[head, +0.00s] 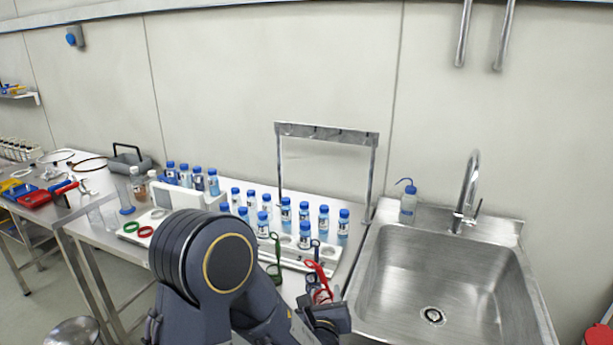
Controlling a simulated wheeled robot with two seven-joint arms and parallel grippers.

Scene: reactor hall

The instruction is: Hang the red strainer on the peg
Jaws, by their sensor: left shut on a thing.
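The red strainer (319,275) is at the lower middle of the head view, in the jaws of my left gripper (324,298). Its red handle part sticks up out of the jaws; the rest is hidden by the gripper or too small to make out. The gripper is shut on it, in front of the bench edge and left of the sink. A metal rack (326,133) with a crossbar on two posts stands at the back of the bench. Small pegs show faintly along its bar, which looks empty. My right gripper is not in view.
A green strainer (276,255) and a dark blue one stand just beyond the gripper. Several blue-capped bottles (285,212) crowd the bench before the rack. The steel sink (432,270) with tap (467,190) and a wash bottle (408,204) are at right.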

